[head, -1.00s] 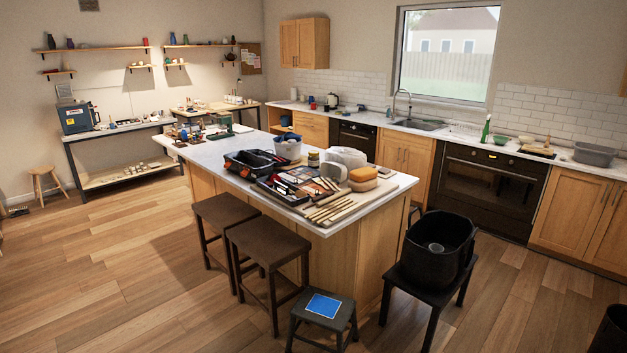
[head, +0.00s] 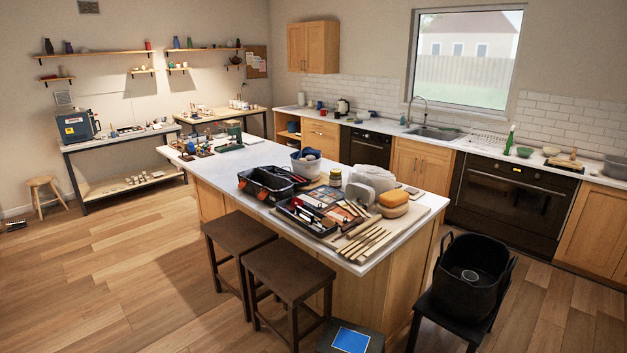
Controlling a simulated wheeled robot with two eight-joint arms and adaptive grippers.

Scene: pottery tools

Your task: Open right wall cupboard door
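A wooden wall cupboard (head: 313,47) hangs on the back wall, left of the window. Its doors look shut, with no gap showing. It is far from me, beyond the island and above the counter. No other wall cupboard shows in the current view. Neither of my grippers is in view.
A kitchen island (head: 240,158) covered with tools stands between me and the back counter (head: 470,142). The left floor is open.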

